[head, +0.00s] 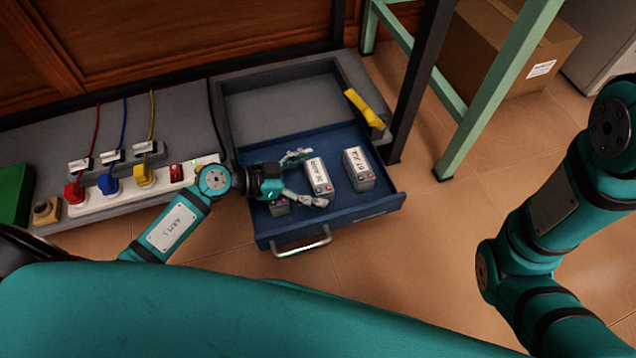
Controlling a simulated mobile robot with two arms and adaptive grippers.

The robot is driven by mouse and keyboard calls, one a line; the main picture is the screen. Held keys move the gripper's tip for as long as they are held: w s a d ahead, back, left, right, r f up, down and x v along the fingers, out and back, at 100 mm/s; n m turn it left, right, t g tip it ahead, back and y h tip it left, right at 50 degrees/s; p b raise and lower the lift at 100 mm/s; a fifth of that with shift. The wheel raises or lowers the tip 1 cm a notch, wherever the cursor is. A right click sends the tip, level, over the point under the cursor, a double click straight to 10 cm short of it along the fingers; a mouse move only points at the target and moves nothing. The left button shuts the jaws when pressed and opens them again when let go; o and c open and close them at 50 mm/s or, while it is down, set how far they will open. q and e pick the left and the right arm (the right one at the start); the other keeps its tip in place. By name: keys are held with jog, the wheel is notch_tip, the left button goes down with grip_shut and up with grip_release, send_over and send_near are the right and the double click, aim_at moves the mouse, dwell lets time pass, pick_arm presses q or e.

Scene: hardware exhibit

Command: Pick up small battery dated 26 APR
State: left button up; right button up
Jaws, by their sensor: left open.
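A yellow object (364,108) rests on the right edge of the grey drawer housing (270,110). A power strip (105,201) with coloured plugs lies left. Green table legs (495,95) and a cardboard box (505,50) stand right. My right arm shows at the right; its gripper is out of frame.

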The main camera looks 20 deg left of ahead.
pick_arm(q)
jog(key=shift+r, duration=0.1)
jog(key=c, duration=1.2)
jog(key=shift+w+r, duration=0.1)
jog(key=shift+c, duration=0.9)
jog(key=shift+r, duration=0.1)
